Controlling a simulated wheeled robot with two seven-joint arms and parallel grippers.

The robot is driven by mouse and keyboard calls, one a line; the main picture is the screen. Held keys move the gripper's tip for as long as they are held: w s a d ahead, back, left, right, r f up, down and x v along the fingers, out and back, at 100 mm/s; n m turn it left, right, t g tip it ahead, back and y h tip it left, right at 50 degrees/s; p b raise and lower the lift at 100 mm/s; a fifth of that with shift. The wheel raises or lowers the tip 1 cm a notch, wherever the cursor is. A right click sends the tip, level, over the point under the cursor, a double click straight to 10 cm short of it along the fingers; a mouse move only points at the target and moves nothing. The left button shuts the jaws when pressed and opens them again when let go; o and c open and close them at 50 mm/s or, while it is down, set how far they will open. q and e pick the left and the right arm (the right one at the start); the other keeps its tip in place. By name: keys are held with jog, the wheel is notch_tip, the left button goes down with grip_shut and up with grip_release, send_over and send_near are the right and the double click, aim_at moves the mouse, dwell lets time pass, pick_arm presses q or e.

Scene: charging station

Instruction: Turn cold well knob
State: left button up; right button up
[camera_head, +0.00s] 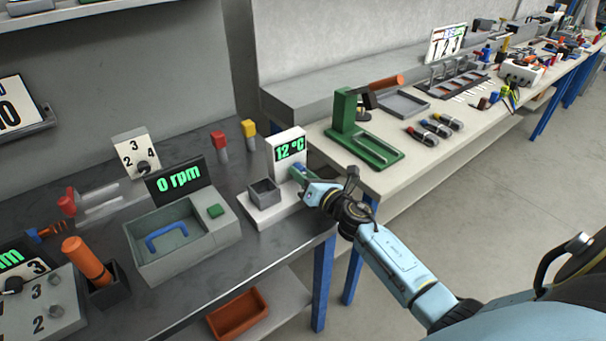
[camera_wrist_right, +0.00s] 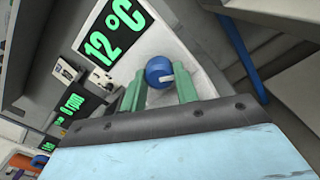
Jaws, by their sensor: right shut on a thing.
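The cold well is a white unit with a small grey square well (camera_head: 264,192) and an upright panel whose display (camera_head: 290,149) reads 12 °C in green. Its round blue knob (camera_wrist_right: 159,71), with a white pointer mark, shows in the right wrist view below the display. My right gripper (camera_head: 299,174) reaches the right side of the unit. In the right wrist view its green fingers (camera_wrist_right: 160,92) are shut on the knob, one on each side. In the head view the knob is mostly hidden by the gripper. My left gripper is not in view.
A grey basin unit (camera_head: 225,228) reading 0 rpm stands left of the cold well. Red and yellow handled things (camera_head: 249,128) stand behind. A green press (camera_head: 375,148) is on the white bench to the right. The floor (camera_head: 450,215) is clear.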

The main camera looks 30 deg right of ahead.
jog(key=o, duration=0.9)
jog(key=shift+o, duration=0.4)
jog(key=shift+s, duration=0.25)
jog(key=s, duration=0.7)
jog(key=s+d, duration=0.1)
jog(key=s, duration=0.3)
jog(key=shift+s, duration=0.85)
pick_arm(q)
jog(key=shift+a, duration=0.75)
